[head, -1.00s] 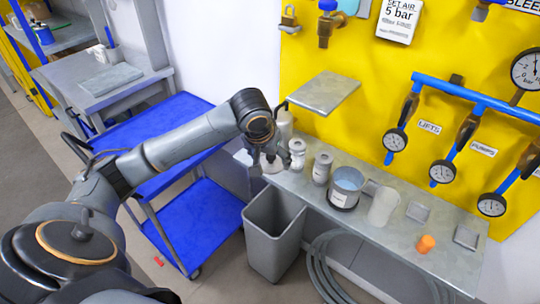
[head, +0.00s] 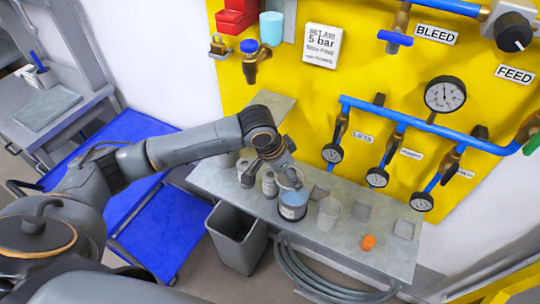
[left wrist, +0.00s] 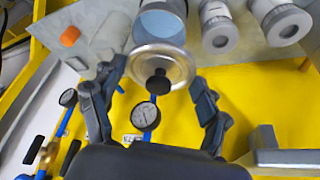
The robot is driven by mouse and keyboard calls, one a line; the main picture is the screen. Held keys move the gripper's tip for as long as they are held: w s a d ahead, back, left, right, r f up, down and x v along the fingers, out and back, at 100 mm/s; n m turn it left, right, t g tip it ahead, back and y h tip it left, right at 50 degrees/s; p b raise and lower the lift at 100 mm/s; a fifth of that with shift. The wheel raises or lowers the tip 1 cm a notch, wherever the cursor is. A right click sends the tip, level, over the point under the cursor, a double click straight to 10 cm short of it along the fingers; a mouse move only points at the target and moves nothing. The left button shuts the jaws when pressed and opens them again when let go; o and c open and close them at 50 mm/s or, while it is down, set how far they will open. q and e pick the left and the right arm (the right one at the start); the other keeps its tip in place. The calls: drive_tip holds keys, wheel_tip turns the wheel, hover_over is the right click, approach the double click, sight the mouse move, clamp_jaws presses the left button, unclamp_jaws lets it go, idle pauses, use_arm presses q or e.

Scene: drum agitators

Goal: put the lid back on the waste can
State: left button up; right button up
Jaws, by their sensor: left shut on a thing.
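The waste can (head: 293,212) is a round grey can with a white label and blue contents, standing open on the bench. It also shows in the left wrist view (left wrist: 160,24). The lid (left wrist: 140,62) is a silver disc with a black knob, seen between my left fingers. My left gripper (head: 287,178) is shut on the lid and holds it tilted above the back of the can. In the left wrist view my left gripper (left wrist: 155,78) has a finger on either side of the lid, which overlaps the can's near edge. Any gap between them is unclear. My right gripper is out of view.
Two pale bottles (head: 269,184) stand left of the can. A translucent beaker (head: 328,213) and an orange cap (head: 368,242) are to its right on the bench (head: 340,240). A grey bin (head: 238,238) stands below. The yellow panel (head: 290,80) with gauges rises behind.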

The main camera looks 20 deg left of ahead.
use_arm(q)
drive_tip(key=shift+w+d+r+m+p, duration=0.3)
drive_tip(key=shift+d+m, duration=0.2)
drive_tip(key=shift+d, duration=0.15)
drive_tip(key=shift+f, duration=0.15)
drive_tip(key=shift+f+b, duration=0.35)
drive_tip(key=shift+b, duration=0.2)
drive_tip(key=shift+f+b, duration=0.3)
drive_tip(key=shift+b, duration=0.05)
wheel_tip(320, 180, down, 3)
drive_tip(key=b, duration=0.4)
drive_tip(key=shift+f, duration=1)
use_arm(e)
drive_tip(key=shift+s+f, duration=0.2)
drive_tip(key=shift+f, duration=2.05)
use_arm(q)
drive_tip(key=shift+r+p, duration=0.1)
drive_tip(key=shift+p, duration=0.7)
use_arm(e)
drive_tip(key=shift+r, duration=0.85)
use_arm(q)
drive_tip(key=shift+f+p, duration=0.2)
drive_tip(key=shift+p, duration=0.85)
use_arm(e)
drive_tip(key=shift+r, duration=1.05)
